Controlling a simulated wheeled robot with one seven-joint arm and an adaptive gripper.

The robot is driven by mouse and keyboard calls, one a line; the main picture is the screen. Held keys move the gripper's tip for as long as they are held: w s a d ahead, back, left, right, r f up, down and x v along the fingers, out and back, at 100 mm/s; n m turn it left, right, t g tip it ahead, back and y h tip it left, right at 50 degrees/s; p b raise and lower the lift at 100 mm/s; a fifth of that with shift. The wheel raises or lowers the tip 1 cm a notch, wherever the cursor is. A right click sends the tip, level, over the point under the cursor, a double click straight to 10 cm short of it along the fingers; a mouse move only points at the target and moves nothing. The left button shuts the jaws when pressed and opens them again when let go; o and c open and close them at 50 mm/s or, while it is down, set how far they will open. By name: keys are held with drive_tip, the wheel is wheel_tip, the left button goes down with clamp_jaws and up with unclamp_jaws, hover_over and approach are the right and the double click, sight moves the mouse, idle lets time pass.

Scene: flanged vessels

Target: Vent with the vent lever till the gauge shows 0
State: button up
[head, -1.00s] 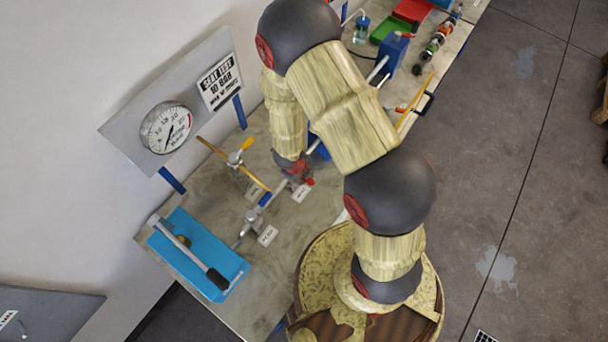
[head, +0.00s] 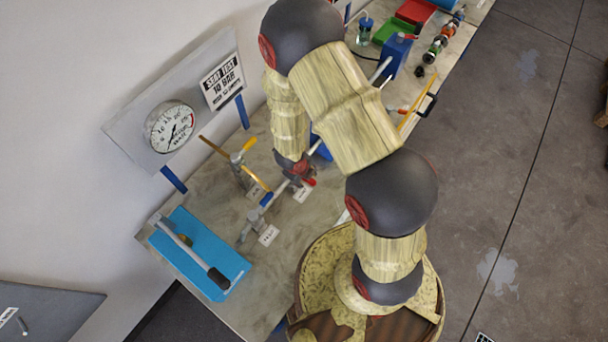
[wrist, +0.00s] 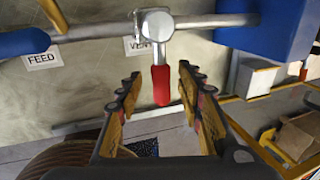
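The vent lever (wrist: 160,86) has a red grip and hangs down from a round metal valve body on a pipe, beside the VENT label (wrist: 138,46). My gripper (wrist: 159,76) is open in the wrist view. Its two fingers stand on either side of the red grip, with a visible gap on both sides. In the head view the red lever (head: 309,182) shows small beside the end of my arm, which hides most of the gripper. The round white gauge (head: 170,127) is on the grey panel. Its dark needle points down-left, but the exact reading is too small to tell.
A blue feed lever (wrist: 22,42) is at the left of the wrist view, and a blue block (wrist: 285,30) is at the right. A blue tray (head: 195,255) with a black-handled pump lever is at the bench's near end.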

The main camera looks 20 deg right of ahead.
drive_tip(key=v, duration=1.2)
drive_tip(key=shift+f, duration=0.1)
idle(0.4)
